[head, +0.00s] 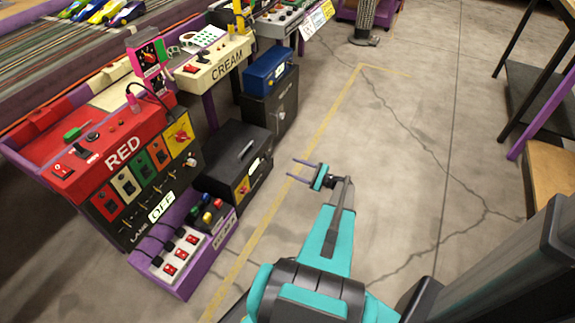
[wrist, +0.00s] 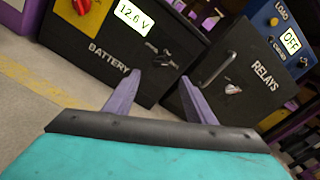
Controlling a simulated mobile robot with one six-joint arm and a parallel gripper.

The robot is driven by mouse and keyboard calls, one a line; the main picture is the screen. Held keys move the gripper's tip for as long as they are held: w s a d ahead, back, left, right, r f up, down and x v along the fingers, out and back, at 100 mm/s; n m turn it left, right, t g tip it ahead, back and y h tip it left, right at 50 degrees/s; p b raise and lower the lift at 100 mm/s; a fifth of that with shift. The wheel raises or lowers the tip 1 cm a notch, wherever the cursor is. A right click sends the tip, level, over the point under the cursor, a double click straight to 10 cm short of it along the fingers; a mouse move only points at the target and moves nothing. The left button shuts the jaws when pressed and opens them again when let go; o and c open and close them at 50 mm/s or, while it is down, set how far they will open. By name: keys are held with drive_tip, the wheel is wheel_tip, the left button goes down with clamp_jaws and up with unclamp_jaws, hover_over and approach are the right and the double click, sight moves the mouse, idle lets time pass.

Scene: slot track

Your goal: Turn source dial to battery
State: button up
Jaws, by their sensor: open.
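No label reading "source" is legible, so I cannot tell which dial is the source dial. A red dial on a yellow plate (head: 181,136) sits at the right end of the red station's panel. Another red knob (wrist: 84,5) on a yellow plate is on the black box marked BATTERY (wrist: 100,60), cut by the top edge of the wrist view; this box also shows in the head view (head: 232,152). My gripper (head: 291,168) is open and empty above the floor, right of the box and apart from it. Its fingers (wrist: 160,76) point towards the boxes in the wrist view.
The box's display (wrist: 133,16) reads 12.6 V. A black RELAYS box (wrist: 235,75) stands beside it, with a blue box (wrist: 285,30) reading OFF above. The red station (head: 110,150) shows an OFF display; a power strip (head: 178,256) sits below. Floor (head: 400,150) to the right is clear.

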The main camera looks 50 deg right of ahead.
drive_tip(key=shift+v, duration=1.45)
